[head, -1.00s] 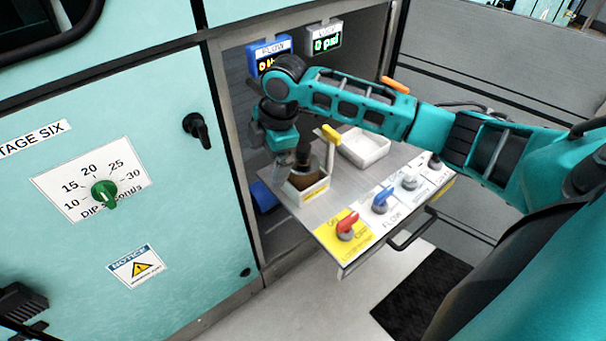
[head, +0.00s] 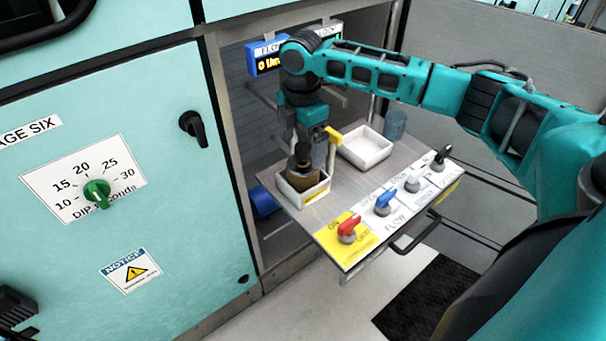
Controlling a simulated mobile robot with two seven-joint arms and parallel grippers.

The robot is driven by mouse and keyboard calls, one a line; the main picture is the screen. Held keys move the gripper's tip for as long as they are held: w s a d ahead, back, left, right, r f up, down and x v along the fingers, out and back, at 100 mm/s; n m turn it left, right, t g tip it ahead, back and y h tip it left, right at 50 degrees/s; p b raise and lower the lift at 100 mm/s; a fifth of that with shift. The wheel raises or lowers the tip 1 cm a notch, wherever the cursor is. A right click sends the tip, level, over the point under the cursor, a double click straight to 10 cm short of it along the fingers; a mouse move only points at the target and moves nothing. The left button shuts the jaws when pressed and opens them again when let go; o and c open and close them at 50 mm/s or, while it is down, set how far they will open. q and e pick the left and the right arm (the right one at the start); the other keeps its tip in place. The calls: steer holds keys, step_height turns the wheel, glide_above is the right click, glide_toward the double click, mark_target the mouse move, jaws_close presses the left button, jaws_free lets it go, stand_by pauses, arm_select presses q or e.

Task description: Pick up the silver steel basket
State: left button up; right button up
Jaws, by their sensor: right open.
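My right gripper (head: 303,163) points down over the near white tray (head: 307,198) on the pull-out shelf, open. A brown-gold object (head: 302,182) sits in this tray, directly below the gripper and partly covered by it. I cannot tell whether they touch. An upright grey handle with a yellow top (head: 333,134) stands at the tray's right side, close to the gripper. I cannot clearly make out a silver steel basket; the handle may belong to it, with its body hidden. My left gripper is not in view.
A second white tray (head: 365,148) looks empty. A blue-grey cup (head: 395,125) stands behind it. Red (head: 349,226), blue (head: 385,201) and other knobs line the shelf's front edge. A blue display (head: 268,58) hangs behind my right arm. The cabinet wall borders the shelf's left.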

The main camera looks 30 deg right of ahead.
mark_target(303, 161)
steer(key=f+b, duration=0.1)
steer(key=f, duration=0.4)
steer(key=shift+s, duration=0.2)
steer(key=c, duration=1.2)
